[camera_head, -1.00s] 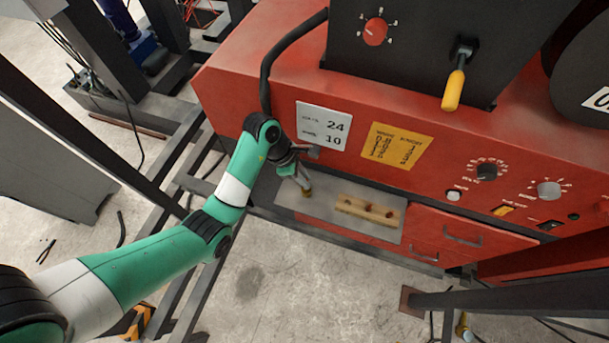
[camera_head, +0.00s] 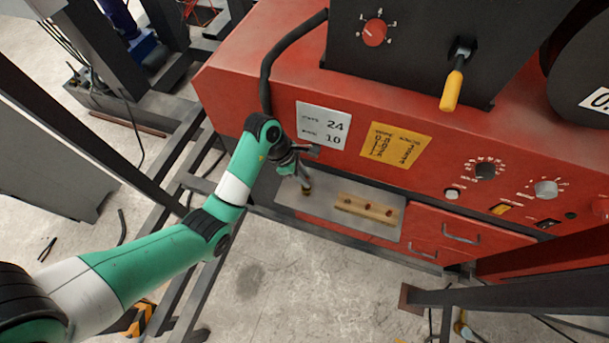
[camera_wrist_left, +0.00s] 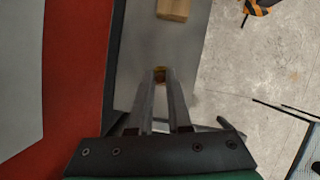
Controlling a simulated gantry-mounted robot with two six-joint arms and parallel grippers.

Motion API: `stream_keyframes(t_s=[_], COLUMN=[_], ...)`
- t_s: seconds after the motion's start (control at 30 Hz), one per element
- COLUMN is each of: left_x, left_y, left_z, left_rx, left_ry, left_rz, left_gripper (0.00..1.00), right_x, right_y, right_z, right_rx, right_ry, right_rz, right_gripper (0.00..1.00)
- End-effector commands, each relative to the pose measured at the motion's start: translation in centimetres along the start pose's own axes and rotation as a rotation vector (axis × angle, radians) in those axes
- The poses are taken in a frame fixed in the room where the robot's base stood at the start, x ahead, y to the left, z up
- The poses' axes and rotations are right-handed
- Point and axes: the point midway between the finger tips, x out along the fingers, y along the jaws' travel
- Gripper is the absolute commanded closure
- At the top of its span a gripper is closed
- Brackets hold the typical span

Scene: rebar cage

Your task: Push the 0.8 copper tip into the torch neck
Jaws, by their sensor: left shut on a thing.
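My left gripper (camera_head: 305,186) points down over the grey shelf on the front of the red welder. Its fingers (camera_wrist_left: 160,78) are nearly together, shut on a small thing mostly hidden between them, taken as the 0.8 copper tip. A brass-coloured piece (camera_head: 307,191) shows right at the fingertips, and brass (camera_wrist_left: 160,72) also shows there in the left wrist view. I cannot tell whether this is the torch neck, nor how far the tip sits in it. A wooden block (camera_head: 385,211) with several small reddish tips lies on the shelf to the right. My right gripper is out of view.
The grey shelf (camera_head: 325,215) is bare between gripper and block. The welder's red front (camera_head: 270,110) rises close behind the gripper, with a black cable (camera_head: 267,75) beside my wrist. Drawers (camera_head: 455,232) are at the right. The block also shows in the wrist view (camera_wrist_left: 173,9).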

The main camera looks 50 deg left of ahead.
Motion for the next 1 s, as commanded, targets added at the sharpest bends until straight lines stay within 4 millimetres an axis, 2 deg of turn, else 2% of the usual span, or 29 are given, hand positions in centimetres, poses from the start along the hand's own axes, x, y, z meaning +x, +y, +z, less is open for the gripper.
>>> stream_keyframes(t_s=[1.0], left_x=[0.05], left_y=[-0.02], left_z=[-0.03], left_rx=[0.000], left_ry=[0.000], left_rz=[0.000], left_gripper=[1.00], right_x=[0.53], right_y=[0.00], right_z=[-0.49], right_rx=[0.000], right_ry=[0.000], right_rz=[0.000], right_gripper=[1.00])
